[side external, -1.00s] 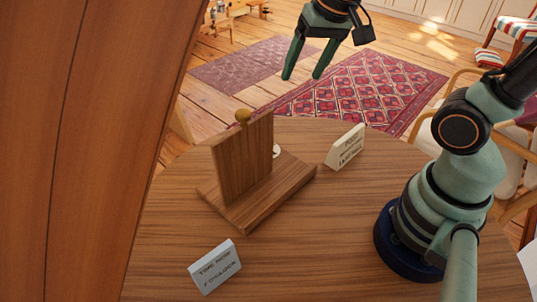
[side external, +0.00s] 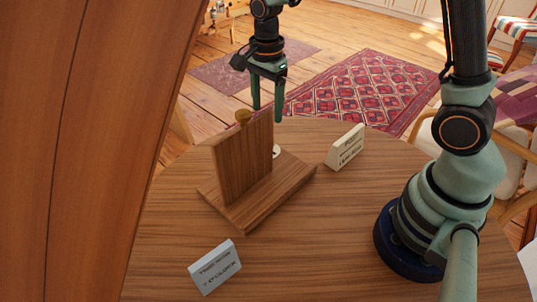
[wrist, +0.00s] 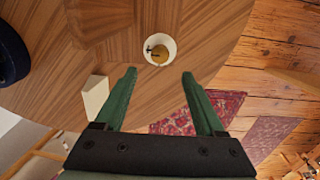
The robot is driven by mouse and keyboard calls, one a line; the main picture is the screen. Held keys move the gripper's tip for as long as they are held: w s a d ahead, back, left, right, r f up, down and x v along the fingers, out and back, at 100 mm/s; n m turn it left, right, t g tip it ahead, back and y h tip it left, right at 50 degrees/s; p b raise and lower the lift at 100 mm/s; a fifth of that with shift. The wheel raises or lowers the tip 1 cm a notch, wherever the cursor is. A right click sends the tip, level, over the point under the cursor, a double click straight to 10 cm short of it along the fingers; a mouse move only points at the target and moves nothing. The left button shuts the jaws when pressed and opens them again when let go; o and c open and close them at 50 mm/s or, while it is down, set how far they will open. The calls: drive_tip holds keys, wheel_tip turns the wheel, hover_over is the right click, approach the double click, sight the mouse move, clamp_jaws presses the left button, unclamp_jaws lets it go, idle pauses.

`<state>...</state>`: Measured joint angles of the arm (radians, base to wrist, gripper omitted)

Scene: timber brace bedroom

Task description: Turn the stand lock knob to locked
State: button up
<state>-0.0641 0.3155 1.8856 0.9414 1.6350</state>
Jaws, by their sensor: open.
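The wooden stand (side external: 243,165) has an upright panel on a flat base on the round table. Part of the white disc (side external: 276,152) also shows beyond the panel; the rest is hidden.
A cream sign block (side external: 345,147) stands right of the stand, and a pale blue one (side external: 215,267) stands in front. Their lettering is hard to read. A wooden panel (side external: 75,140) fills the left of the side view.

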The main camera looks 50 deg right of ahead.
wheel_tip(320, 180, down, 9)
drive_tip(key=shift+f, duration=0.1)
idle(0.4)
clamp_jaws()
drive_tip(key=shift+n, duration=1.6)
unclamp_jaws()
wheel_tip(320, 180, up, 12)
